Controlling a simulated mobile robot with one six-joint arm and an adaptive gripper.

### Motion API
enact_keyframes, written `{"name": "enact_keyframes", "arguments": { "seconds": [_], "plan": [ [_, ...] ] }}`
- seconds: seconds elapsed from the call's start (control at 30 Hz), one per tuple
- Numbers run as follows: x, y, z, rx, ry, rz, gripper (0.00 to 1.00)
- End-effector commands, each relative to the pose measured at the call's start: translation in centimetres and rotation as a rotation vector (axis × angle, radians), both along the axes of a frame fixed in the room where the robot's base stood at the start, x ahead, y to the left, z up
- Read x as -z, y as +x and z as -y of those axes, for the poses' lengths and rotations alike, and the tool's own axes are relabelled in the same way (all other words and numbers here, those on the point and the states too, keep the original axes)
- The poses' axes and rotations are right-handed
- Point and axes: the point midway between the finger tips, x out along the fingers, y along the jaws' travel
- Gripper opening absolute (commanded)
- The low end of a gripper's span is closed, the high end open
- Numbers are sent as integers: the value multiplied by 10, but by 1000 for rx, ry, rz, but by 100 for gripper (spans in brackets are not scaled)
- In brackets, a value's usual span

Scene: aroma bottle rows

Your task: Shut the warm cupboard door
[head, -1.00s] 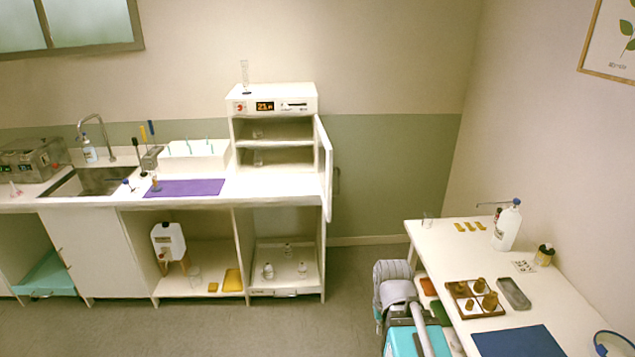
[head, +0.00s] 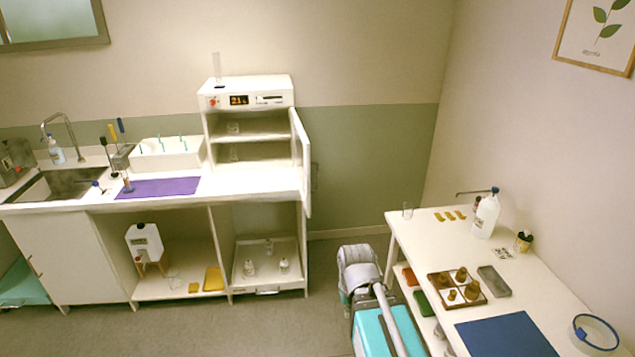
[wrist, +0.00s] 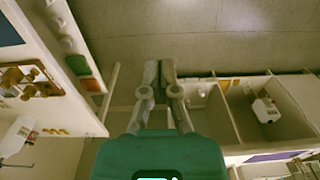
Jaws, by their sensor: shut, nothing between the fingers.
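The warm cupboard (head: 246,87) is a white box with two shelves and a red-lit display, standing on the counter. Its door (head: 303,160) is hinged on the right side and stands wide open, sticking out toward the camera and seen nearly edge-on. Small clear glass vessels stand on the shelves inside. My gripper (wrist: 159,66) shows in the wrist view, fingers together and empty, pointing over the floor. In that view the door cannot be made out clearly. In the head view my folded arm is low in the middle, apart from the door.
The white counter (head: 253,186) holds a purple mat (head: 158,187), a white rack (head: 167,153) and a sink. A side table (head: 423,235) at right carries a wooden tray, a bottle and a blue mat. Clear wall and floor lie right of the cupboard, before the table.

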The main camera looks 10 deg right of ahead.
Motion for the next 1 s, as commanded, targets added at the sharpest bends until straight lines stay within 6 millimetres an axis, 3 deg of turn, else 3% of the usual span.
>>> {"name": "enact_keyframes", "arguments": {
  "seconds": [0.1, 0.17, 0.37, 0.53, 0.73, 1.0],
  "plan": [
    [6, 19, -3, 8, 39, 12, 0],
    [10, 32, -18, 18, 72, 21, 0],
    [25, 105, -33, 60, 256, 81, 0],
    [31, 189, -39, 121, 471, 157, 0],
    [26, 290, -32, 213, 732, 257, 0],
    [6, 423, 10, 360, 1076, 398, 0]
  ]
}}
